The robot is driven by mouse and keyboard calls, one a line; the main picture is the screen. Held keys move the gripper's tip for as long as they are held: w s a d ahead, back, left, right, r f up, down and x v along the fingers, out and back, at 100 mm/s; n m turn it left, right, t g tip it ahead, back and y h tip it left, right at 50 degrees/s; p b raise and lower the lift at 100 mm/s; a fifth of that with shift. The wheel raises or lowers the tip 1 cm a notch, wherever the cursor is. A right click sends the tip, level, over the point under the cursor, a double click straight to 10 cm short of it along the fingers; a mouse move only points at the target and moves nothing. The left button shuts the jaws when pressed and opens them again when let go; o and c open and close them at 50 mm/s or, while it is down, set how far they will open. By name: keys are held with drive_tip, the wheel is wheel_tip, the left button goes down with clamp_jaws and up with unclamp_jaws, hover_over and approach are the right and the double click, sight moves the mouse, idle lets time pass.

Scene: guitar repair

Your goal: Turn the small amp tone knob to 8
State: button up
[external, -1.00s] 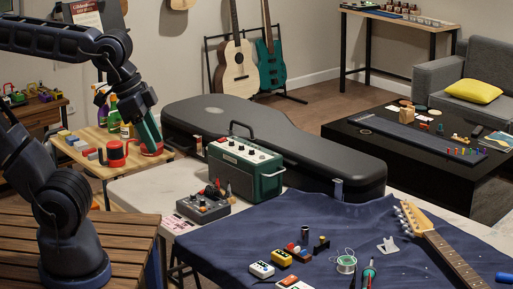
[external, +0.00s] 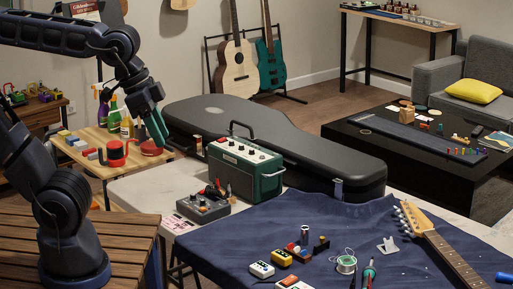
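The small amp (external: 246,167) is a green box with a white top panel and a dark carry handle. It stands upright on the pale table in front of the black guitar case. Several knobs (external: 241,148) line its top panel; which one is the tone knob and where it points are too small to tell. My gripper (external: 161,143) hangs to the left of the amp, pointing down, over the wooden side table's right end, apart from the amp. Its green fingers look close together, but whether they are open or shut does not show clearly.
The black guitar case (external: 300,140) lies behind the amp. A grey pedal box (external: 203,207) sits in front of it at left. A red round thing (external: 150,148) is on the wooden side table. The blue mat (external: 235,250) holds small parts and a guitar neck (external: 450,262).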

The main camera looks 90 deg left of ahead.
drive_tip(key=w+a+r+n+g+y, duration=0.1)
drive_tip(key=w+a+n, duration=0.1)
drive_tip(key=w+a, duration=0.75)
drive_tip(key=w+a+r+n+g, duration=0.1)
drive_tip(key=w+a+r+n, duration=0.15)
drive_tip(key=w+a, duration=0.7)
drive_tip(key=n+g+h, duration=0.1)
drive_tip(key=n+g, duration=0.1)
drive_tip(key=n, duration=0.5)
hover_over(252, 152)
drive_tip(key=a, duration=0.1)
wheel_tip(252, 152, down, 24)
wheel_tip(252, 152, down, 10)
drive_tip(key=shift+f, duration=0.1)
drive_tip(key=shift+c, duration=0.5)
